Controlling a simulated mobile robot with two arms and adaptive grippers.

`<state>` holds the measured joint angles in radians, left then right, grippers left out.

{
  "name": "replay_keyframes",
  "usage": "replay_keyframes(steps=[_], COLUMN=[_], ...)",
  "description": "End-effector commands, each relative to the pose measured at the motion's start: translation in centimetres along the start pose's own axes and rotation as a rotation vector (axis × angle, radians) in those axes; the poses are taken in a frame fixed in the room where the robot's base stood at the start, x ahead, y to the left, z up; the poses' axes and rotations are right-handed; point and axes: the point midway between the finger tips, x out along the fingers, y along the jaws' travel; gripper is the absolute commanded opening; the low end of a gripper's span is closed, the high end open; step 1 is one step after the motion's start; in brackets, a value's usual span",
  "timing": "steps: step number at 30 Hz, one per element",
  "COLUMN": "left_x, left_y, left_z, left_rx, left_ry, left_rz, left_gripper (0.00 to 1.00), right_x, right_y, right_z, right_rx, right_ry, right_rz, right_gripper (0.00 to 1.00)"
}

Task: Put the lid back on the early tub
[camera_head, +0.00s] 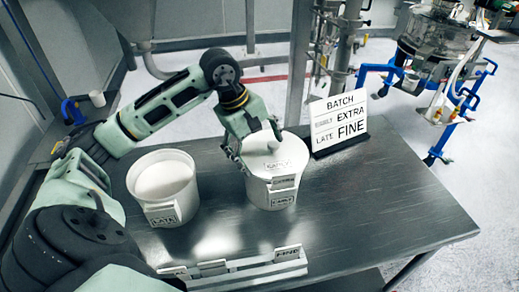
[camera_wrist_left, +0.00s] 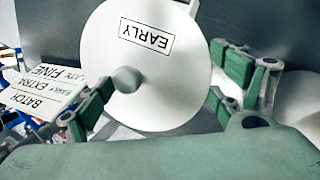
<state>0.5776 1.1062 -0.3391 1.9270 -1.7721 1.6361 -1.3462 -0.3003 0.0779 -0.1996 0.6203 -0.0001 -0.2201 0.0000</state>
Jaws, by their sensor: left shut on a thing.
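The early tub (camera_head: 264,193) is a white tub with label plates on its front, standing near the middle of the table. Its white round lid (camera_head: 287,153) has a knob and an EARLY label, seen clearly in the left wrist view (camera_wrist_left: 165,75). My left gripper (camera_head: 257,146) is shut on the lid, with its fingers (camera_wrist_left: 160,98) on either side of it. The lid lies level at the tub's mouth; I cannot tell whether it is fully seated. My right gripper is not in view.
An open white tub (camera_head: 184,205) of pale powder stands to the left. A batch sign (camera_head: 340,118) stands behind at the right. A low rack (camera_head: 240,272) with label plates lies at the front edge. The table (camera_head: 385,205) is clear to the right.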

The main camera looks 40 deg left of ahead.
Motion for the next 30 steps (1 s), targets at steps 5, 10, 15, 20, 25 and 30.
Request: replay_keyframes(steps=[5,10,15,20,25,30], left_x=[-0.03,-0.02,-0.01,0.00,0.00,-0.42], left_y=[0.01,0.01,0.00,0.00,-0.01,0.13], left_z=[0.00,0.00,-0.01,-0.01,0.00,0.05], left_rx=[0.000,0.000,0.000,0.000,0.000,0.000], left_ry=[0.000,0.000,0.000,0.000,0.000,0.000], left_rz=[0.000,0.000,0.000,0.000,-0.001,0.000], left_gripper=[0.60,0.96,1.00,1.00,1.00,1.00], right_x=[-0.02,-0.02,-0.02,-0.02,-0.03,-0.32], right_y=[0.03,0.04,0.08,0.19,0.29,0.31], right_z=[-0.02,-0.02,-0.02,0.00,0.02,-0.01], right_rx=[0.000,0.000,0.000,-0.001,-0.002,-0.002], right_ry=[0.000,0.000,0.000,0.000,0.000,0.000], right_rz=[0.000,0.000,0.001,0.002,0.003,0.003], right_gripper=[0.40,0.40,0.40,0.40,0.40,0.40])
